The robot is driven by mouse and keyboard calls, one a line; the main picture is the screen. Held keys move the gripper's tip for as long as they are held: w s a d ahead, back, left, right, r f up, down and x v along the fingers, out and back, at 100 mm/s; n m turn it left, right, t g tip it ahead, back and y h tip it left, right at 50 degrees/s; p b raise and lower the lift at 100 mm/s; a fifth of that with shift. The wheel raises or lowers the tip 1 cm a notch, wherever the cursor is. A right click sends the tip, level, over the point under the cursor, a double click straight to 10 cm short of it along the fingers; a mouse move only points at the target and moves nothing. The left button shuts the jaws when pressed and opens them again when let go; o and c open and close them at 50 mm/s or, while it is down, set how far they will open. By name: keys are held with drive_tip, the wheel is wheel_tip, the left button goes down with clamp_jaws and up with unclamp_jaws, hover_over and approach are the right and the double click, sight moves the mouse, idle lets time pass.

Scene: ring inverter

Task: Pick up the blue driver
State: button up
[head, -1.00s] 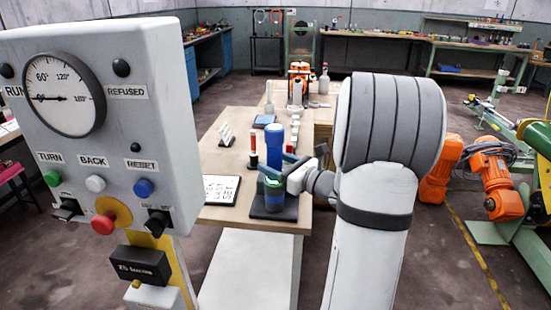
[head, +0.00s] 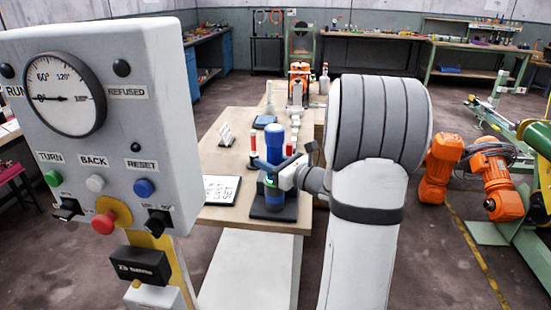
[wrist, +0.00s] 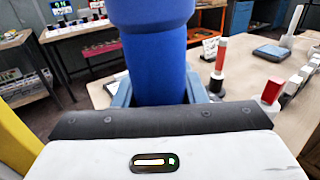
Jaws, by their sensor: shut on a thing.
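The blue driver (head: 274,137) is upright over the front part of the wooden bench. In the wrist view the blue driver (wrist: 155,50) fills the upper middle and runs down between the two blue-grey fingers. My gripper (head: 276,164) is shut on its body, with a finger on either side. Below the fingers a blue lower part (head: 274,200) stands on a dark square base (head: 272,213). The gripper hides the join, so I cannot tell whether the driver is clear of this part.
A red-and-white cylinder (head: 254,142) on a dark foot stands close behind the driver. A printed card (head: 220,189) lies left of the base. A control panel (head: 110,120) with a dial and buttons stands at the left. Orange robot arms (head: 490,180) are at the right.

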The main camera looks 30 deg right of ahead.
drive_tip(key=shift+r, duration=0.1)
drive_tip(key=c, duration=0.3)
